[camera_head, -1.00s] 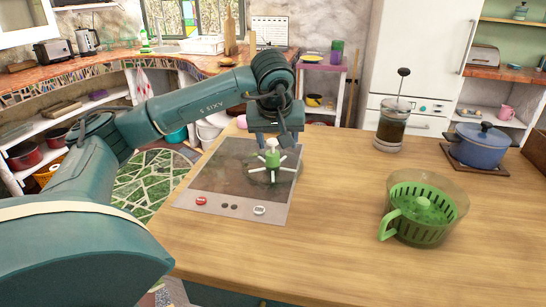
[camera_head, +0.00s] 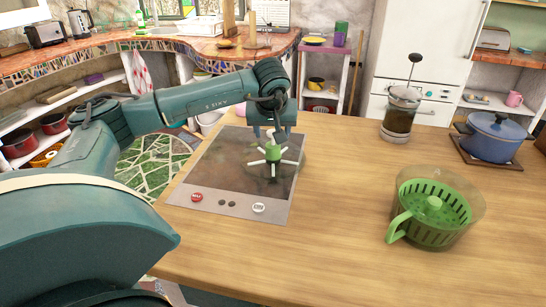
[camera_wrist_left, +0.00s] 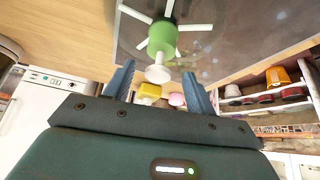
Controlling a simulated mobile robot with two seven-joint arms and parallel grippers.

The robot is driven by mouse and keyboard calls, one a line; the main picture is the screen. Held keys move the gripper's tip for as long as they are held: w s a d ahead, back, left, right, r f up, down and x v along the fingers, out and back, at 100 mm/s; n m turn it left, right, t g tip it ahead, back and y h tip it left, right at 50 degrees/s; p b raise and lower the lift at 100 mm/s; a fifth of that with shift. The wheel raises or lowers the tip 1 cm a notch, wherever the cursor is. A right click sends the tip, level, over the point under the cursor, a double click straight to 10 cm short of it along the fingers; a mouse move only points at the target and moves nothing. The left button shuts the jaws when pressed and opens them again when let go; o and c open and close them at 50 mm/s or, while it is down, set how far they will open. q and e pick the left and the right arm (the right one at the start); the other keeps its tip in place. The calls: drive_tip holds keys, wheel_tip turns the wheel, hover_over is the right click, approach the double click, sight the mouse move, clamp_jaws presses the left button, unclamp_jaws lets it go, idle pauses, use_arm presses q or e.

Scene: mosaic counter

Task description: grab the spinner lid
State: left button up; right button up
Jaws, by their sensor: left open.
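The spinner lid, a green hub with white spokes and a white knob (camera_head: 272,153), stands on the dark cooktop. In the left wrist view its green hub (camera_wrist_left: 162,40) is at the top centre, with the white knob pointing toward my gripper. My left gripper (camera_head: 273,131) is above the lid, pointing down. In the wrist view its two fingers (camera_wrist_left: 158,71) are apart, one on each side of the knob's end, with visible gaps. The gripper partly hides the knob in the head view. My right gripper is not in view.
The cooktop (camera_head: 226,203) has knobs on its near edge. A green spinner bowl (camera_head: 468,222) with a handle stands at the right. A French press (camera_head: 399,117) and a blue pot (camera_head: 492,138) stand behind it. The wooden counter between cooktop and bowl is clear.

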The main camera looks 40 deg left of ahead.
sight(273, 143)
use_arm(q)
drive_tip(key=x, duration=0.5)
drive_tip(key=shift+w+r, duration=0.1)
drive_tip(key=shift+w, duration=0.05)
drive_tip(key=shift+c, duration=0.6)
clamp_jaws()
